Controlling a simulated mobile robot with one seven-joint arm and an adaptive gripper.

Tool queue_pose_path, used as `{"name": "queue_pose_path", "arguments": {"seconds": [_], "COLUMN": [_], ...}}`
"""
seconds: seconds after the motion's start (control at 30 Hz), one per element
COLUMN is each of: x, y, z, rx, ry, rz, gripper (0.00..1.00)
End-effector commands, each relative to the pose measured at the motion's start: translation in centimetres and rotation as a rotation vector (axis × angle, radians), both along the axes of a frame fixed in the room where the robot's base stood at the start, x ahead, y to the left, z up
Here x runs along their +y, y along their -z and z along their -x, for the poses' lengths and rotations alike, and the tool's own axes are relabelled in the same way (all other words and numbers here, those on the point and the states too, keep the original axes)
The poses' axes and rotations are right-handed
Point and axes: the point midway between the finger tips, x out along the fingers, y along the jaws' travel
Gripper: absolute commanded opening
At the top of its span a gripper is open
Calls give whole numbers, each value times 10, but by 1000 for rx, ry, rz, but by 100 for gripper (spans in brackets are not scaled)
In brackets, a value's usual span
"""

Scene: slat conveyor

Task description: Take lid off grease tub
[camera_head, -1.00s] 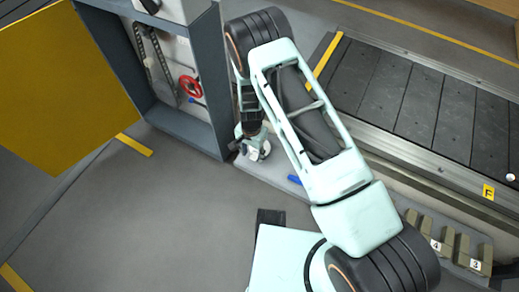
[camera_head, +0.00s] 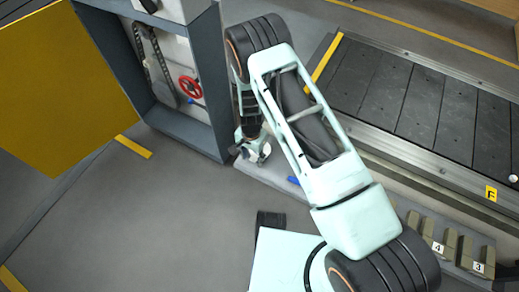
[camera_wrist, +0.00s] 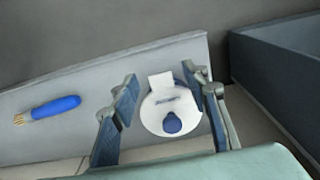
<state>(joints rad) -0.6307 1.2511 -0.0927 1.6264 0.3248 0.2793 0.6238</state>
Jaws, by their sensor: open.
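The grease tub's round white lid (camera_wrist: 160,105) has a dark blue knob (camera_wrist: 172,123) near its lower edge in the wrist view. A white rectangular tab shows at its upper edge. In the head view my gripper (camera_head: 253,146) is at the narrow grey ledge and mostly covers the tub.
A blue-handled brush (camera_wrist: 50,108) lies on the ledge (camera_wrist: 90,88), left of the tub in the wrist view. An open cabinet (camera_head: 205,125) with a yellow door and red handwheel (camera_head: 190,87) stands beside the ledge. The slat conveyor (camera_head: 420,105) runs at the right.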

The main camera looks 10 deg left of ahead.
Motion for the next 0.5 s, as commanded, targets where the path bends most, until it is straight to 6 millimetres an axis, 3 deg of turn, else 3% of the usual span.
{"name": "queue_pose_path", "arguments": {"seconds": [0.17,0.43,0.5], "x": [0,0,0], "y": [0,0,0], "z": [0,0,0], "rx": [0,0,0], "ry": [0,0,0], "rz": [0,0,0], "gripper": [42,14,14]}}
